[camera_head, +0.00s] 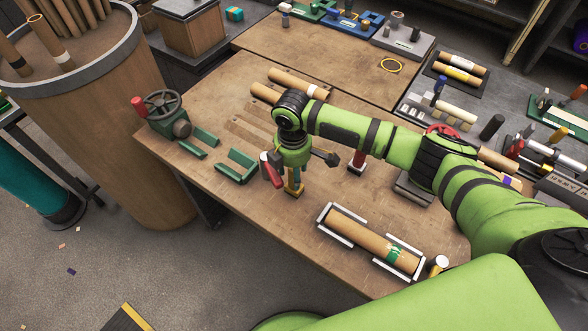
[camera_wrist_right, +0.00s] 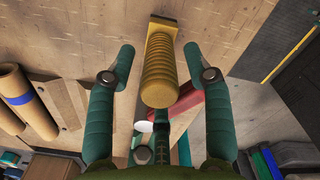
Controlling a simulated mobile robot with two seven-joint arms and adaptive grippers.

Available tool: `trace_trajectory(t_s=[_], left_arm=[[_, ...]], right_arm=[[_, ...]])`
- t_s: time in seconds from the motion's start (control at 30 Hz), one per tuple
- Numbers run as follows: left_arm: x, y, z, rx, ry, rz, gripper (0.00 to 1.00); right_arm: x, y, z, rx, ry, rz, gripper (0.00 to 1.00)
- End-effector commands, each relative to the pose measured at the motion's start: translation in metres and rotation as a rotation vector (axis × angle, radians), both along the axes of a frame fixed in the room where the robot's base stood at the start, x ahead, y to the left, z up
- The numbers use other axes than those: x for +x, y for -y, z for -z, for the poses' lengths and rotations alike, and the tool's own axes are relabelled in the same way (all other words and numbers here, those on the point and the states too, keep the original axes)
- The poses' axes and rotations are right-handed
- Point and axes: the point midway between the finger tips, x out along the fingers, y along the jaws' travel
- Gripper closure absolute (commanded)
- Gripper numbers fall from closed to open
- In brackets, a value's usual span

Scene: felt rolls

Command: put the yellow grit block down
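The yellow grit block (camera_head: 294,188) is on the wooden table, directly below my right gripper. In the right wrist view the yellow grit block (camera_wrist_right: 160,70) shows a ribbed grip towards the camera and a flat base against the wood. My right gripper (camera_wrist_right: 159,49) is open, with one green finger on each side of the block and a clear gap at both sides. In the head view my right gripper (camera_head: 291,172) points down and partly hides the block. My left gripper is in neither view.
A red-handled thing (camera_head: 271,170) stands close left of the block, and a red-and-black one (camera_head: 357,162) to its right. A brown roll lies in a white-edged cradle (camera_head: 338,238) at front right. Green brackets (camera_head: 236,166) lie to the left. Bare table lies in front.

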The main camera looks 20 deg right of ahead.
Motion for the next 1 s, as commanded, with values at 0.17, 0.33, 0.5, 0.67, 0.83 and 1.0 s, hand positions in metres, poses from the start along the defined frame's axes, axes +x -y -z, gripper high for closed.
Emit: trace_trajectory(t_s=[0.17, 0.33, 0.5, 0.67, 0.83, 1.0], left_arm=[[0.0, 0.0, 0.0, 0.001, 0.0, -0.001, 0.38], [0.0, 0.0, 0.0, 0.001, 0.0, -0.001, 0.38], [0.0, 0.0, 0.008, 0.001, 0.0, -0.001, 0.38], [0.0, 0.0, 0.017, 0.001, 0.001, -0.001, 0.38], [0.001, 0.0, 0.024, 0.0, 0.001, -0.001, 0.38], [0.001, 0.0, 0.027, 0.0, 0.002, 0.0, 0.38]], right_arm=[[0.0, 0.0, 0.0, 0.0, 0.0, 0.0, 0.47], [0.001, 0.0, -0.005, 0.0, 0.002, 0.0, 0.47], [0.001, -0.001, -0.03, 0.002, 0.005, -0.002, 0.47], [0.002, -0.001, -0.065, 0.002, 0.006, -0.001, 0.47], [0.001, -0.002, -0.098, 0.002, 0.004, -0.001, 0.47], [0.001, -0.002, -0.118, 0.001, 0.001, 0.0, 0.47]])
